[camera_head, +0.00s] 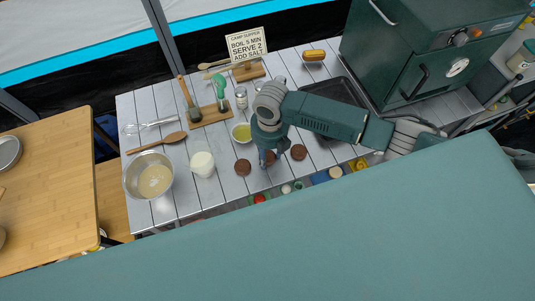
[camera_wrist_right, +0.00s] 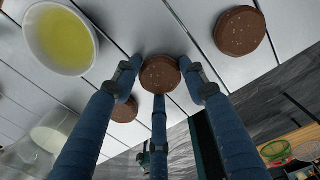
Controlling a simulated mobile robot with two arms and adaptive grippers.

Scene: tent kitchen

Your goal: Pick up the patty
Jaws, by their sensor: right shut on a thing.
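Three round brown patties are at the front of the slatted metal table. My right gripper (camera_head: 268,153) points down over the middle patty (camera_head: 269,158), which it partly hides. In the right wrist view the blue fingers of this gripper (camera_wrist_right: 160,82) are closed around that patty (camera_wrist_right: 160,73). I cannot tell whether it is lifted off the slats. The left patty (camera_head: 242,167) and the right patty (camera_head: 299,152) lie loose on either side, apart from the fingers. My left gripper is not in view.
A bowl of yellow liquid (camera_head: 241,133) stands close behind the left patty. A white cup (camera_head: 202,164) and a metal bowl (camera_head: 149,178) stand left of the patties. A dark tray (camera_head: 338,90) and a green oven (camera_head: 425,50) are at the back right.

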